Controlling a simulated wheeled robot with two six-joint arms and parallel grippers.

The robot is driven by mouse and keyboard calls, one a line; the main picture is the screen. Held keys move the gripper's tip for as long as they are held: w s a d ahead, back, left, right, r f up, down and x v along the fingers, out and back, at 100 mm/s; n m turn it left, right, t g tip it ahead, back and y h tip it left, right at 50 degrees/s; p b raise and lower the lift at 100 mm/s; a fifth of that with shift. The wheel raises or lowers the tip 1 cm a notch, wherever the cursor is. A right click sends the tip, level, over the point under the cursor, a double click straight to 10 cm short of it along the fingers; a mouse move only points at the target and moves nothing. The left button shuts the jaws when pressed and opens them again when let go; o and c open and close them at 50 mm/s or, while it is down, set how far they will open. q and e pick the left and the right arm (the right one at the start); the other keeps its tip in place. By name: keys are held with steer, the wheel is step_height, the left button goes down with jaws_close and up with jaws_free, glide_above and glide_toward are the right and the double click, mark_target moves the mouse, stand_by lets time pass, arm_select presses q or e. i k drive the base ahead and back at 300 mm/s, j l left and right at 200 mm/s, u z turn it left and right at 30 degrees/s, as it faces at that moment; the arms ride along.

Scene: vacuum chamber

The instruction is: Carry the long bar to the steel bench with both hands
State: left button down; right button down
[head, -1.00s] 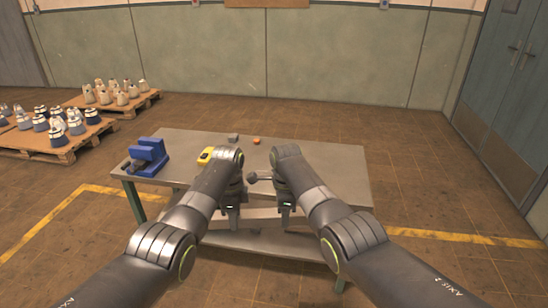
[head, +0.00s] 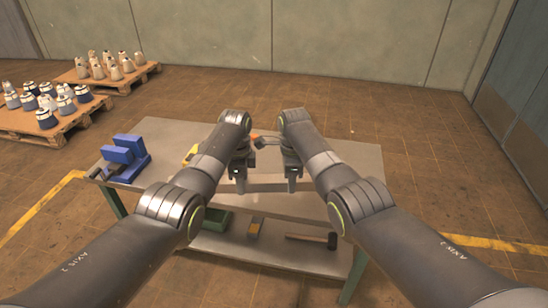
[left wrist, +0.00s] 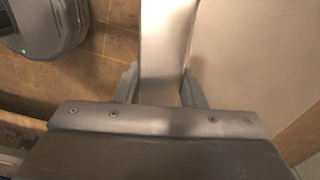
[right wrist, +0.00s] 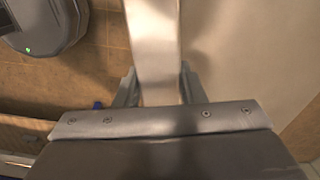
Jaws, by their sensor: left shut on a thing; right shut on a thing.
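The long bar (head: 267,184) is a pale grey metal bar held crosswise between my two grippers. It appears over the front part of the steel bench (head: 345,165); whether it touches the top I cannot tell. My left gripper (head: 240,186) is shut on the bar, and my right gripper (head: 293,184) is shut on it farther right. The bar also runs between the fingers in the left wrist view (left wrist: 165,45) and the right wrist view (right wrist: 153,40). My arms hide part of the bench top.
A blue vise (head: 124,155) stands at the bench's left end. A yellow object (head: 190,153) and an orange one (head: 256,137) lie farther back. The lower shelf holds a green tray (head: 216,221) and a hammer (head: 312,238). Loaded pallets (head: 55,122) stand back left.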

mark_target(272, 169)
steer(key=i+l, duration=0.1)
steer(key=i, duration=0.3)
steer(key=i+l, duration=0.15)
steer(key=i, duration=0.3)
